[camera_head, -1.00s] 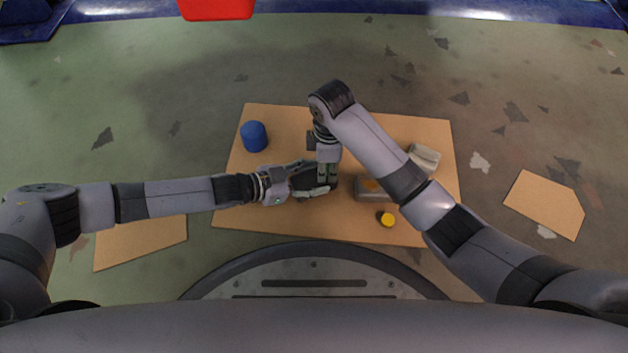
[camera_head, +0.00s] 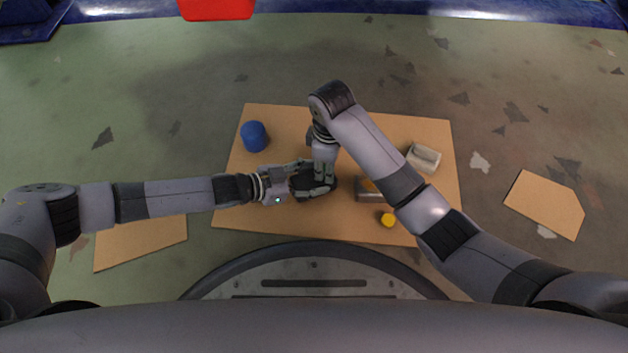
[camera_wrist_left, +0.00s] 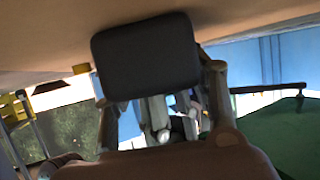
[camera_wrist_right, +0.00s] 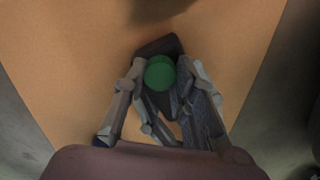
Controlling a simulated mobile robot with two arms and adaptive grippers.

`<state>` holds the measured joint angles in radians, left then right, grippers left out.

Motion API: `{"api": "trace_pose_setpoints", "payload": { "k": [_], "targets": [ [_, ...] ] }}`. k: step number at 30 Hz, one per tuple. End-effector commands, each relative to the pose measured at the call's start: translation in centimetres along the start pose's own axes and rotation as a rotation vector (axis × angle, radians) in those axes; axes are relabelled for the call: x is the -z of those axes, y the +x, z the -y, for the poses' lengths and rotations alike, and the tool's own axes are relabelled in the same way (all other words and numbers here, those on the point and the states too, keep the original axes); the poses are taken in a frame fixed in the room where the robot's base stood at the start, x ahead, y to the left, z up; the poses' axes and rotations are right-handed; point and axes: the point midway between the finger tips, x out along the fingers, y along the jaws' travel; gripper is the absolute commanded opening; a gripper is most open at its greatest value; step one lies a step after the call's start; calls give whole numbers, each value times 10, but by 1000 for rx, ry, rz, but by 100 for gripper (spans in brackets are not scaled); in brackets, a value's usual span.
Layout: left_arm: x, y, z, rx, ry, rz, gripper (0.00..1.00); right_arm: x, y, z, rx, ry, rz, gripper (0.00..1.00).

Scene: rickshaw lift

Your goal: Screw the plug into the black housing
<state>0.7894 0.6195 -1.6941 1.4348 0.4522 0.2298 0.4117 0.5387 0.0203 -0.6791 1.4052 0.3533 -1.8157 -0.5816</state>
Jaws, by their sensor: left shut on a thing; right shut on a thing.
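The black housing (camera_head: 300,184) is over the middle of the wooden board, and its flat dark face fills the middle of the left wrist view (camera_wrist_left: 147,55). My left gripper (camera_head: 312,180) is shut on it from the left. The green round plug (camera_wrist_right: 160,73) shows between the fingers of my right gripper (camera_wrist_right: 160,80), against the housing (camera_wrist_right: 155,48). My right gripper (camera_head: 324,176) points down at the housing from above and is shut on the plug. How deep the plug sits in the housing is hidden.
A blue cylinder (camera_head: 254,136) stands at the board's upper left. A yellow round piece (camera_head: 388,220), a grey box (camera_head: 369,195) and a pale block (camera_head: 424,158) are to the right, partly under my right arm. The board's (camera_head: 270,220) lower left is clear.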

Motion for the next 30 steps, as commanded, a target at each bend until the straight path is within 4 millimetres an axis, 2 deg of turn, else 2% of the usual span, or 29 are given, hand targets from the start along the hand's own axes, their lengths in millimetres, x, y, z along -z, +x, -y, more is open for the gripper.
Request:
{"api": "trace_pose_setpoints", "payload": {
  "k": [1, 2, 10, 20, 30],
  "targets": [
    [0, 0, 0, 0, -1, 0, 0, 0, 0, 1, 1, -1, 0, 0],
    [0, 0, 0, 0, -1, 0, 0, 0, 0, 1, 1, -2, 0, 27],
    [0, 0, 0, 0, -1, 0, 0, 0, 0, 0, 1, -2, 0, 45],
    [0, 0, 0, 0, -1, 0, 0, 0, -3, 0, 0, -3, -1, 46],
    [0, 0, 0, 0, -1, 0, 0, 0, -42, 0, 0, -2, -1, 46]
  ]
}}
